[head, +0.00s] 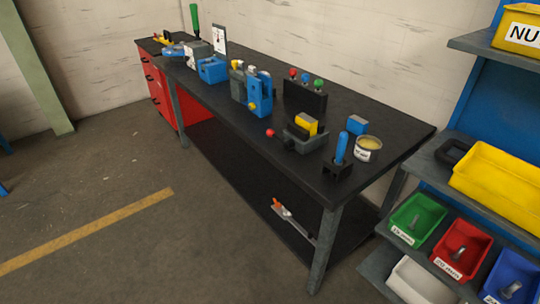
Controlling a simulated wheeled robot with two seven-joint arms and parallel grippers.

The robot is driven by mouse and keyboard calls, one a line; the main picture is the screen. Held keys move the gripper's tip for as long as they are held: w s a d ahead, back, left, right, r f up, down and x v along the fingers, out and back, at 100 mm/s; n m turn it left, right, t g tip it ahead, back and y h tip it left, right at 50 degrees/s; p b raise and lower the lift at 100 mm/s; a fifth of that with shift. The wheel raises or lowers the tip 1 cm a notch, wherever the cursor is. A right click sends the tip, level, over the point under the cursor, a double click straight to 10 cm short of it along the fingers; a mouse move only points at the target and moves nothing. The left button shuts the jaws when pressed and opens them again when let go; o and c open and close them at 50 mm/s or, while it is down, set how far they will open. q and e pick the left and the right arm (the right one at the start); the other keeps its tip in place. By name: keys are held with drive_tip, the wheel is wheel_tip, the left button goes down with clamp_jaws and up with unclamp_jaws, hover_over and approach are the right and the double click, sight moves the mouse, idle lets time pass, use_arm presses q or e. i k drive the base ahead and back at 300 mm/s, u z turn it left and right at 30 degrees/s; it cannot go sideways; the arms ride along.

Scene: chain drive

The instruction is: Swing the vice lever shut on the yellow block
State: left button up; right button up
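The yellow block (306,123) sits in a small grey vice (303,140) near the front right part of the black workbench. A lever with a red ball knob (271,132) sticks out to the left of the vice. The view is too small to tell whether the jaws touch the block. Neither of my grippers shows in the head view.
The workbench (390,125) carries a blue-handled tool in a black holder (341,150), a labelled tin (369,147), a blue block (357,125), and blue fixtures (258,95). A bin rack (440,165) stands at the right. Open floor (100,180) lies at the left.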

sight(290, 143)
drive_tip(key=u, duration=1.35)
drive_tip(key=i, duration=1.35)
drive_tip(key=z, duration=0.8)
drive_tip(key=i, duration=0.6)
drive_tip(key=z, duration=0.65)
